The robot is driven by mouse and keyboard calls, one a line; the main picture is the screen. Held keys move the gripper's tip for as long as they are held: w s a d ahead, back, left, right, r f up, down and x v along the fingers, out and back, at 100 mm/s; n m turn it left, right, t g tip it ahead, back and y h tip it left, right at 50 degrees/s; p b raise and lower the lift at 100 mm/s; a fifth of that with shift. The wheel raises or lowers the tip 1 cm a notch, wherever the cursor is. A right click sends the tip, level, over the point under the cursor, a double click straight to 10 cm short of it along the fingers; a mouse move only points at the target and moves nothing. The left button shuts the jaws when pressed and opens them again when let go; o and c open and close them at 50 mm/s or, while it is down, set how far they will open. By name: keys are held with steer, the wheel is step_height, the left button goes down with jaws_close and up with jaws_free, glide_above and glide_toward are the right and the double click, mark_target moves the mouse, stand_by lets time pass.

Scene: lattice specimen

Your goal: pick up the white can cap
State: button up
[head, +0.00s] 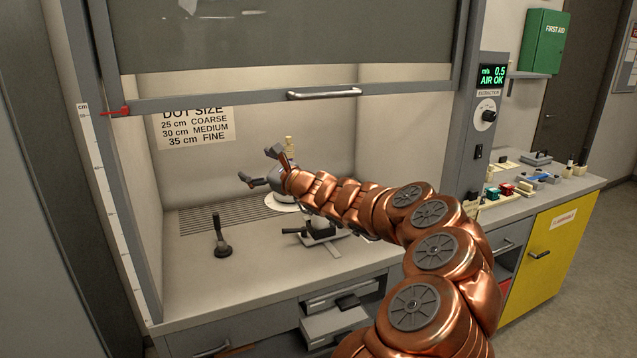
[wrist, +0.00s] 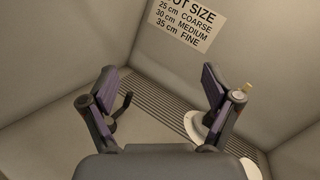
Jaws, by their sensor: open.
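My gripper (head: 256,165) is open and empty inside the fume hood, pointing toward its back left. In the wrist view its two fingers (wrist: 158,75) stand wide apart, with only the hood's wall and slotted floor between them. A white round disc (head: 281,202) lies below my gripper, partly hidden by my arm. Its edge shows by the right finger (wrist: 193,126).
The raised glass sash (head: 230,101) hangs above my arm. A black-handled tool (head: 221,240) stands on the hood floor at left, and a grey device (head: 322,238) sits below my arm. The right counter (head: 590,184) holds several small items.

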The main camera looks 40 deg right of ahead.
steer(key=s+d+f+m+g+h, duration=0.1)
steer(key=s+d+f+m+h, duration=0.2)
steer(key=d, duration=0.4)
steer(key=s+d+f+m+h, duration=0.1)
steer(key=d+f+m+h, duration=0.1)
steer(key=d+f+m, duration=0.4)
steer(key=s+d+f+m+g+h, duration=0.1)
steer(key=s+d+f+m+h, duration=0.15)
steer(key=d, duration=0.55)
steer(key=shift+n, duration=0.55)
steer(key=shift+p+x, duration=2.25)
steer(key=shift+x, duration=2.1)
steer(key=shift+s+d+f, duration=0.1)
steer(key=shift+d+f, duration=0.1)
steer(key=c, duration=0.9)
